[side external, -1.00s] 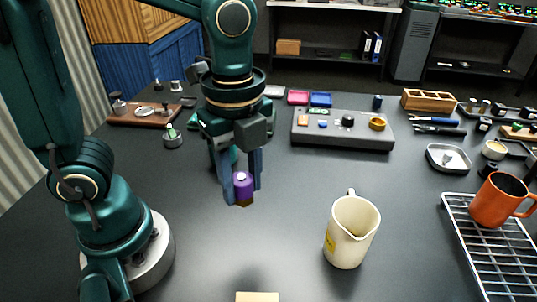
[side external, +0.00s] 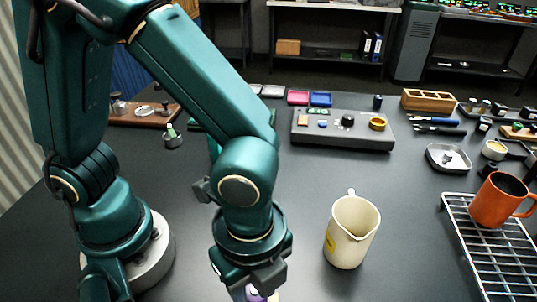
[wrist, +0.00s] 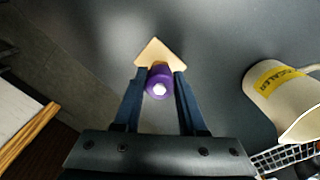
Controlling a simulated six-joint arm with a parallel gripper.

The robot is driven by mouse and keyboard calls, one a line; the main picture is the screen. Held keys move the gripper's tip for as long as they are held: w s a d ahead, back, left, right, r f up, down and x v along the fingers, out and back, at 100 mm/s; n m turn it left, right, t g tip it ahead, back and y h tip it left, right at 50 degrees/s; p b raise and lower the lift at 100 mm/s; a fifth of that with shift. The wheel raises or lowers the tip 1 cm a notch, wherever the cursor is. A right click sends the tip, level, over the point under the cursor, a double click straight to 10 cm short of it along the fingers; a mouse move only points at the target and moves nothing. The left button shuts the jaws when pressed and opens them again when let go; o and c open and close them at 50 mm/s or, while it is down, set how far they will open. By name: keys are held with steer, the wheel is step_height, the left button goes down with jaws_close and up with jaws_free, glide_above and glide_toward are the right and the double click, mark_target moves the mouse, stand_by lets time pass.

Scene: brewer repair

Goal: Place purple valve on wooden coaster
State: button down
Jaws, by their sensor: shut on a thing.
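The purple valve (wrist: 159,82) is held between the two blue fingers of my gripper (wrist: 160,74), seen in the wrist view. It has a pale hexagonal top and a brownish base. The wooden coaster (wrist: 150,50), light tan, shows beyond and partly behind the valve, one corner pointing away. I cannot tell whether the valve touches it. In the side view my gripper (side external: 252,284) is at the bottom edge, with only a bit of the purple valve (side external: 253,293) showing and the coaster mostly hidden or cut off.
A cream pitcher (side external: 352,232) with a yellow label stands right of my gripper. An orange mug (side external: 499,201) stands on a wire rack (side external: 510,262) at far right. A grey control box (side external: 342,130) is at the back. The dark table around the coaster is clear.

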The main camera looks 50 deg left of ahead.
steer(key=shift+f, duration=0.85)
steer(key=shift+f, duration=0.1)
steer(key=shift+c, duration=2.3)
jaws_free()
